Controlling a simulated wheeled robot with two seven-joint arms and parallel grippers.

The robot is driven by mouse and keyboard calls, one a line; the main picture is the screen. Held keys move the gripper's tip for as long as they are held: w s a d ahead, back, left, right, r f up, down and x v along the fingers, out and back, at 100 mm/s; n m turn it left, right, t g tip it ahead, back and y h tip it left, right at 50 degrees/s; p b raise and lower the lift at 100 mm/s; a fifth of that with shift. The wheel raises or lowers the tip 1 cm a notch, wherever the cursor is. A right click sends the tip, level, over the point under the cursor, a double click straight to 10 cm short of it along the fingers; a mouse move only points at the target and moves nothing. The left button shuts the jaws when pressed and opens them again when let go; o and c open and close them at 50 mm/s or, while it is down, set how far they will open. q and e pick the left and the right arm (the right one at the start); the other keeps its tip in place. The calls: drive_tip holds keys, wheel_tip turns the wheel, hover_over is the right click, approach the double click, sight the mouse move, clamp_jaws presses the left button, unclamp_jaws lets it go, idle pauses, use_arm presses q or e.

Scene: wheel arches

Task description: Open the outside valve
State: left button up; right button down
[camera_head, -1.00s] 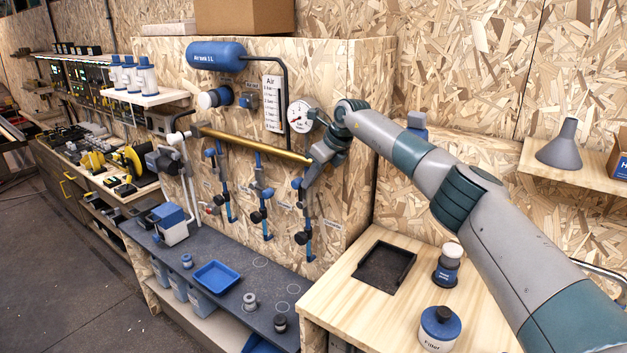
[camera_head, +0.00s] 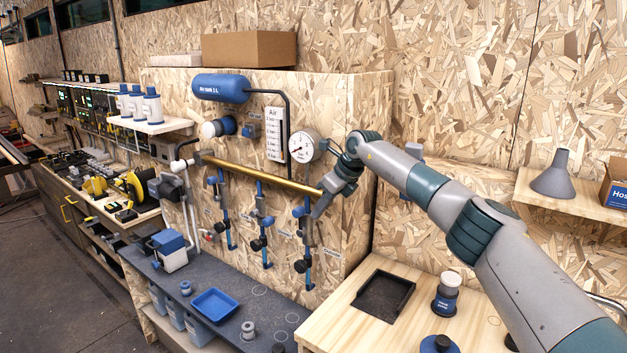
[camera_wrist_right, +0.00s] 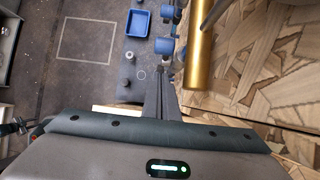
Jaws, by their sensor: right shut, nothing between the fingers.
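A brass pipe (camera_head: 255,174) runs along the plywood panel, with several blue-handled valve drops hanging below it. The drops are at the left (camera_head: 222,205), the middle (camera_head: 262,222) and the right (camera_head: 305,235). Their labels are too small to read, so I cannot tell which is the outside valve. My right gripper (camera_head: 317,210) is shut and empty, close to the top of the right drop. I cannot tell whether it touches. In the right wrist view its fingers (camera_wrist_right: 160,92) point toward a blue handle (camera_wrist_right: 166,46) beside the brass pipe (camera_wrist_right: 200,55). My left gripper is out of view.
A round gauge (camera_head: 303,147) and a blue air tank (camera_head: 221,88) are on the panel above the pipe. A dark shelf (camera_head: 180,283) with a blue tray (camera_head: 215,303) lies below. A wooden bench (camera_head: 345,315) stands at the right, under my right arm.

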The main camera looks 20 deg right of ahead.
wheel_tip(320, 180, up, 9)
drive_tip(key=w+a+b, duration=0.1)
drive_tip(key=w, duration=0.1)
drive_tip(key=shift+w+a+f, duration=0.15)
drive_tip(key=shift+w+a, duration=0.2)
drive_tip(key=shift+f, duration=0.1)
idle(0.4)
